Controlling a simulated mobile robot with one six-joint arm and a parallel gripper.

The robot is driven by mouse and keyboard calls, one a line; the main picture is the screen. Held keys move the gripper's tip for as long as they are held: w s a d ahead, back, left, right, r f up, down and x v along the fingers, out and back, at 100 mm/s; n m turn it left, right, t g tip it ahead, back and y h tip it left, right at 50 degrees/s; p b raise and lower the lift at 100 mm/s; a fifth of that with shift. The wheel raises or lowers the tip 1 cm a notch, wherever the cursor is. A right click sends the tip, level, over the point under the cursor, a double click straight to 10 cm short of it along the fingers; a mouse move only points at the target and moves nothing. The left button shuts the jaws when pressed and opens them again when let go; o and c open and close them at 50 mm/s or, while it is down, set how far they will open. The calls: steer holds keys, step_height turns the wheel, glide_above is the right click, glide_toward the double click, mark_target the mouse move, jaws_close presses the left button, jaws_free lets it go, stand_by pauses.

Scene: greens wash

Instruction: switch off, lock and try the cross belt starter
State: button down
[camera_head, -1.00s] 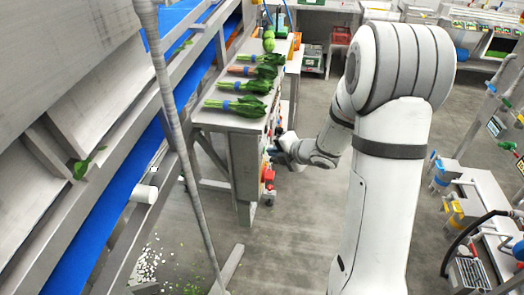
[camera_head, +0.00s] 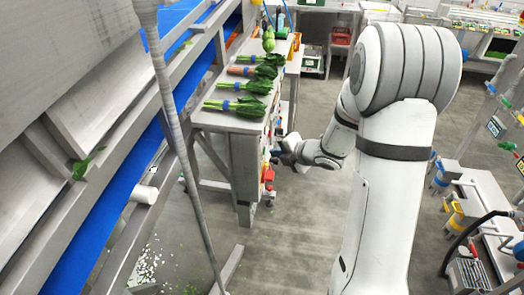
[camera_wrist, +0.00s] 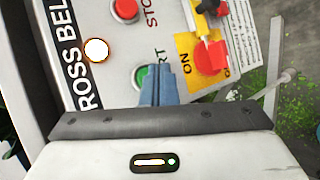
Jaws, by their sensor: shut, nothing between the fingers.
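In the wrist view the cross belt starter panel (camera_wrist: 120,45) is close and turned on its side, its label partly cut off. A red stop button (camera_wrist: 125,9) and a lit white lamp (camera_wrist: 96,50) show on it. My gripper (camera_wrist: 158,80) is shut and empty, its blue fingers over the green start button (camera_wrist: 139,76), partly hiding it. I cannot tell whether they touch it. The red switch handle (camera_wrist: 211,52) sits on a yellow plate (camera_wrist: 185,48) by the word ON. A black part lies at its upper end. In the head view my gripper (camera_head: 283,153) is at the bench's right side.
Bunches of greens (camera_head: 238,106) lie on the bench (camera_head: 225,121). A blue conveyor belt (camera_head: 110,215) runs along the left. Another bench with fittings (camera_head: 480,200) stands at the right. The floor (camera_head: 285,230) between is mostly open, with scraps at the lower left.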

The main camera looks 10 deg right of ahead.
steer(key=shift+d, duration=0.1)
steer(key=shift+s+d+p, duration=0.1)
steer(key=shift+s+d, duration=0.15)
steer(key=shift+d, duration=0.55)
steer(key=shift+s+d+p, duration=0.1)
steer(key=shift+s+d, duration=0.2)
steer(key=shift+d, duration=0.5)
steer(key=shift+s+d+p, duration=0.1)
steer(key=shift+s+d, duration=0.15)
steer(key=shift+d, duration=0.55)
